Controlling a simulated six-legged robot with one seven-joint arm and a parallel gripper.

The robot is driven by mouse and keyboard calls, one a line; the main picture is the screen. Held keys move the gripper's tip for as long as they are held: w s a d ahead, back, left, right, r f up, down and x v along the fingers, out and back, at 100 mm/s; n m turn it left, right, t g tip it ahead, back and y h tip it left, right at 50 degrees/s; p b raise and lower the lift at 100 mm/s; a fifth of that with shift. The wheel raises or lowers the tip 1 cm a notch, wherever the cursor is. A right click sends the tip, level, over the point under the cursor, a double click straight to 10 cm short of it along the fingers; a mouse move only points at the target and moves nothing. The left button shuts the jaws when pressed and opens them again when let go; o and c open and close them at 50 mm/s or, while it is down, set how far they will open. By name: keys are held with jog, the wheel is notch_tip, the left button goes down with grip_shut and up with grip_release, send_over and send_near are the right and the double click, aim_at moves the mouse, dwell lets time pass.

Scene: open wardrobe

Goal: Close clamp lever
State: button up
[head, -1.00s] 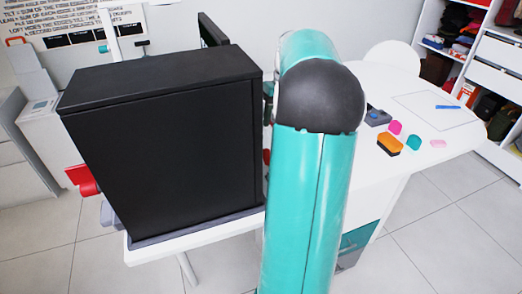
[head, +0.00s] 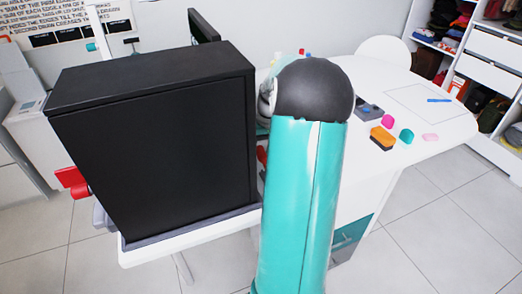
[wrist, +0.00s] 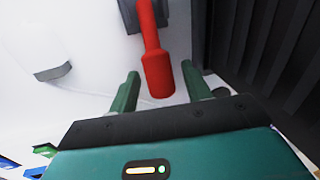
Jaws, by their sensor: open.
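In the wrist view a red clamp lever (wrist: 153,45) extends from a dark grey mount at the top edge towards my gripper (wrist: 162,82). Its thick red end lies between the two green fingers, with a gap on each side. The fingers are apart and not closed on it. In the head view a sliver of red (head: 262,155) shows between the black box and my arm; I cannot tell whether it is this lever. My gripper is hidden there behind my arm.
A large black box (head: 155,150) stands at the left end of the white table (head: 440,105). A dark ribbed wall (wrist: 265,50) is close on the right in the wrist view. Another red part (head: 72,178) shows left of the box. An orange block (head: 382,139) and small coloured pieces lie right.

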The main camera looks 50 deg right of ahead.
jog(key=shift+f, duration=0.1)
grip_shut()
